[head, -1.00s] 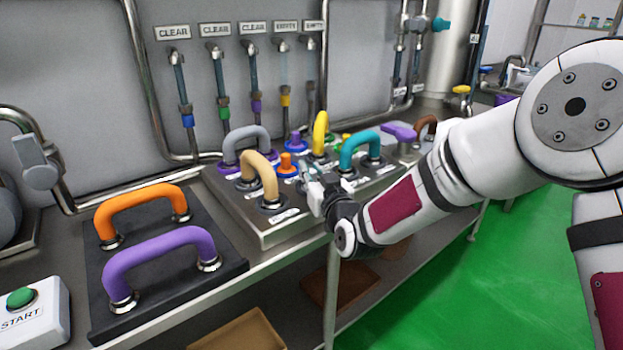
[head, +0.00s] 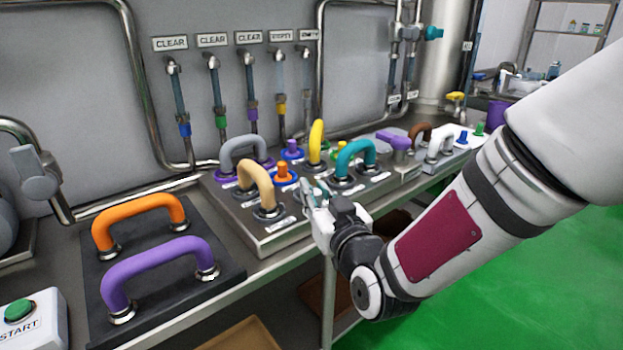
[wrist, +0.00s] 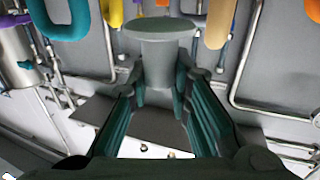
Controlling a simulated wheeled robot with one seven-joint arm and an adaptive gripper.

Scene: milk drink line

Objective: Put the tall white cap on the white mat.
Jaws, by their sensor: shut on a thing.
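My gripper (head: 316,205) is in front of the near edge of the steel valve panel, above the bench edge. In the wrist view my gripper (wrist: 160,105) has both fingers closed around the stem of a tall cap with a wide round end (wrist: 158,32). It looks grey-green in the shade there; I take it for the tall white cap. In the head view it is mostly hidden by the fingers. At the back right, a white flat surface (head: 463,147), possibly the white mat, has a blue cap and a green cap (head: 479,128) on or beside it.
The steel panel (head: 283,240) carries beige, grey, yellow and teal handles, plus an orange cap (head: 282,172). Orange and purple handles sit on a black plate (head: 170,235) at left. Green floor is open at right.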

